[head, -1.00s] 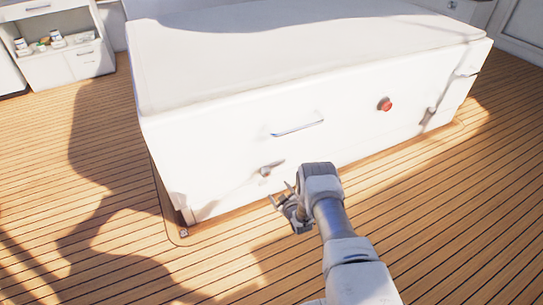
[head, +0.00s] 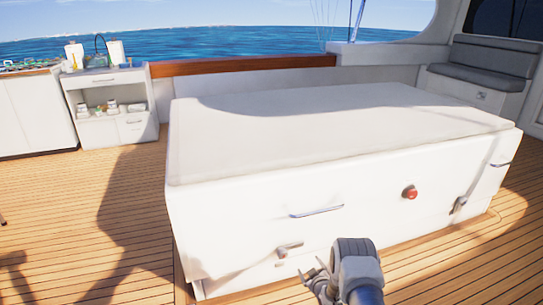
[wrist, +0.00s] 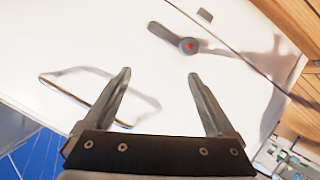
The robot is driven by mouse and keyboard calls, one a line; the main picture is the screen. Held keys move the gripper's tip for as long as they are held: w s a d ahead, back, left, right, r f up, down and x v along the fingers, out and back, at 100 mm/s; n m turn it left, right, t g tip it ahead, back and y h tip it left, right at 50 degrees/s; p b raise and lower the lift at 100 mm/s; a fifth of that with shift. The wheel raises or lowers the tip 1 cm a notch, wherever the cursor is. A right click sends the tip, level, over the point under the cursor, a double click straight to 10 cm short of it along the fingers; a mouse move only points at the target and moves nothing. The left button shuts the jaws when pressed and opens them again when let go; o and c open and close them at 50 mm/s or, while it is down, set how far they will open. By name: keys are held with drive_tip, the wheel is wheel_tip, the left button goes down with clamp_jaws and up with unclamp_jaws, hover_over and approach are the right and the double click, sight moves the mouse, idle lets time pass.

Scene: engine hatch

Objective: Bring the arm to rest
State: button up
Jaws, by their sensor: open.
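My gripper (head: 312,271) is low in the head view, in front of the white engine hatch box (head: 375,222). In the wrist view its two fingers (wrist: 159,73) are spread apart with nothing between them. The white front of the box lies beyond them. A latch (head: 288,248) sits on the box front, up and left of my gripper in the head view. The wrist view shows a latch with a red centre (wrist: 188,46) past the fingertips and a bar handle (wrist: 85,100) to the left. My gripper looks apart from both.
The box front also carries a bar handle (head: 316,212), a red button (head: 410,192) and a right latch (head: 459,204). A white shelf cabinet (head: 110,108) stands at the back left, a grey seat (head: 484,64) at the back right.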

drive_tip(key=w+d+r+m+g+h, duration=0.1)
drive_tip(key=w+r, duration=0.1)
drive_tip(key=r, duration=0.7)
drive_tip(key=w+r+m, duration=0.1)
drive_tip(key=w+r, duration=0.1)
drive_tip(key=r, duration=0.6)
drive_tip(key=s+d+r+m+g+h, duration=0.1)
drive_tip(key=s+r, duration=0.1)
drive_tip(key=r, duration=0.6)
drive_tip(key=s+r+g, duration=0.1)
drive_tip(key=s+r, duration=0.1)
drive_tip(key=r, duration=0.7)
drive_tip(key=s+r+m+g, duration=0.2)
drive_tip(key=s+r+m, duration=0.1)
drive_tip(key=s+r, duration=1.3)
drive_tip(key=s+a+r+m+g+p, duration=0.1)
drive_tip(key=s, duration=1.4)
drive_tip(key=s+a+r+m+g, duration=0.1)
drive_tip(key=s+a+r, duration=0.1)
drive_tip(key=s, duration=1.2)
wheel_tip(320, 180, up, 27)
drive_tip(key=p, duration=2.7)
drive_tip(key=shift+d, duration=0.25)
